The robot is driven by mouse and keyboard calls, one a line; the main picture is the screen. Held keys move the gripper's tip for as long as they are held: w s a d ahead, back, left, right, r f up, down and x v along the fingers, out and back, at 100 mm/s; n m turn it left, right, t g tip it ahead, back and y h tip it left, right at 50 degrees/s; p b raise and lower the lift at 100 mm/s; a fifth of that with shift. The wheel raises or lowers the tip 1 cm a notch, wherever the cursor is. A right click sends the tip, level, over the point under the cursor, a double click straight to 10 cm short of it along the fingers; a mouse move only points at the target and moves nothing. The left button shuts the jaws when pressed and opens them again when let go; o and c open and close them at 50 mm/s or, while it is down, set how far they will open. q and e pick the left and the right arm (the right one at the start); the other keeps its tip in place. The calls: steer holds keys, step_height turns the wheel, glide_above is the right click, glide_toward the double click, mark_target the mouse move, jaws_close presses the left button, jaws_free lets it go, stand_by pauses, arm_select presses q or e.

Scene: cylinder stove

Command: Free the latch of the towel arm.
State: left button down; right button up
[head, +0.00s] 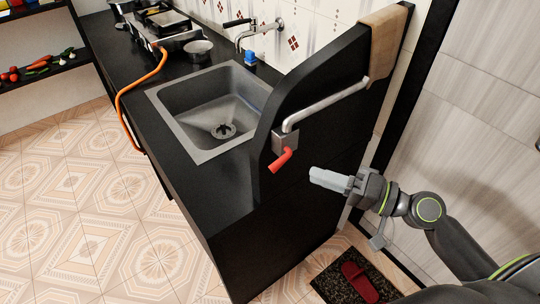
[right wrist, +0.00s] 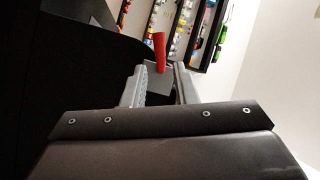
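The towel arm (head: 325,104) is a metal bar on the black side panel, with a towel (head: 387,45) at its far end. At its near end is a grey block (head: 286,139) with a red latch handle (head: 281,160) that points down and left. My right gripper (head: 316,178) is to the right of the red handle and apart from it. In the right wrist view its two fingers (right wrist: 158,90) are spread with nothing held, and the red handle (right wrist: 160,50) shows beyond their tips, with the grey block behind. My left gripper is not in view.
The black side panel (head: 340,140) stands close to the left of my right gripper. A counter with a sink (head: 215,105), a stove (head: 165,25) and an orange hose (head: 125,100) lies beyond. A dark mat with red slippers (head: 358,280) is on the floor below.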

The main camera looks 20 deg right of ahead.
mark_target(280, 160)
steer(key=p+x, duration=0.4)
steer(key=x, duration=0.6)
steer(key=shift+w+a+r, duration=0.1)
steer(key=shift+w+a, duration=0.45)
steer(key=shift+a, duration=0.1)
